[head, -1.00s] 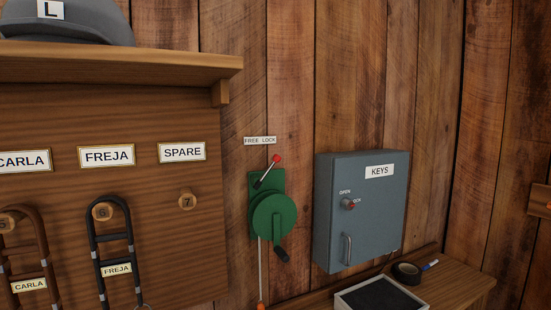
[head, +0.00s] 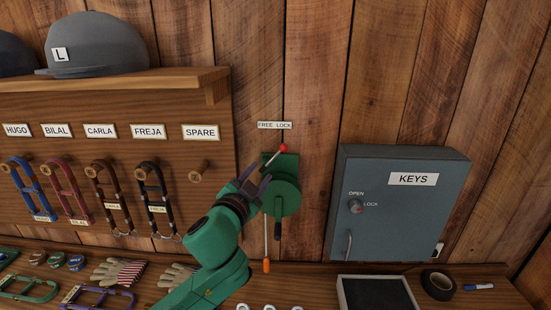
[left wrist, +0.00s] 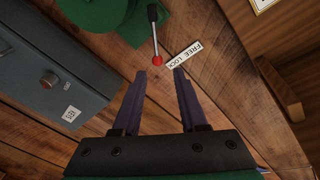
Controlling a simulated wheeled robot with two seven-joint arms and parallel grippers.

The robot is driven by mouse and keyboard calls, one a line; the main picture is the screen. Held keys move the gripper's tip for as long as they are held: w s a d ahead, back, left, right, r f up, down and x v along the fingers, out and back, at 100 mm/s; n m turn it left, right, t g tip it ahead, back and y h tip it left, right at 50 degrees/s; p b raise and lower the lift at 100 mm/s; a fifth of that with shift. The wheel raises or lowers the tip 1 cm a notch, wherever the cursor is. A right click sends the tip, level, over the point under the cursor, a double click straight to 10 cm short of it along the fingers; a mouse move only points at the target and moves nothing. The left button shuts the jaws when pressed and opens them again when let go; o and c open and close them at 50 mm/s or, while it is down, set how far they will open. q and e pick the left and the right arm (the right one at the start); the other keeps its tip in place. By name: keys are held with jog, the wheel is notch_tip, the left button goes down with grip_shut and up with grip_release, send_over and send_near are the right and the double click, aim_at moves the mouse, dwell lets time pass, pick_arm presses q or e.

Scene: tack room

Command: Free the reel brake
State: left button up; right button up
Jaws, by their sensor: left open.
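The green reel (head: 287,190) is fixed to the plank wall, with a dark crank handle below. Its brake lever has a red knob (head: 283,148) and leans up to the right, toward the LOCK end of the FREE LOCK label (head: 274,125). My left gripper (head: 262,171) is open at the reel's left side and partly hides the lever's lower part. In the left wrist view, the red knob (left wrist: 157,61) lies just beyond the gap between the open fingertips (left wrist: 160,72), with nothing held. The right gripper is not in view.
A grey KEYS cabinet (head: 400,215) stands out from the wall right of the reel. A cord with an orange end (head: 266,265) hangs below. A shelf (head: 120,85) and pegboard with halters are left. Gloves, a tray (head: 342,290) and tape (head: 439,281) lie on the bench.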

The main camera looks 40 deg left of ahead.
aim_at(278, 154)
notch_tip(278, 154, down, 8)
jog(key=b, duration=0.6)
pick_arm(q)
jog(key=p+x, duration=0.1)
jog(key=x, duration=0.3)
jog(key=p+x, duration=0.1)
jog(key=x, duration=0.4)
jog(key=p+x, duration=0.1)
jog(key=x, duration=0.4)
jog(key=shift+w+d+f+p, duration=0.15)
jog(key=shift+d+f+p, duration=0.1)
jog(key=shift+p, duration=0.15)
jog(key=shift+w+f, duration=0.1)
jog(key=shift+w, duration=0.2)
jog(key=shift+s, duration=0.2)
grip_shut()
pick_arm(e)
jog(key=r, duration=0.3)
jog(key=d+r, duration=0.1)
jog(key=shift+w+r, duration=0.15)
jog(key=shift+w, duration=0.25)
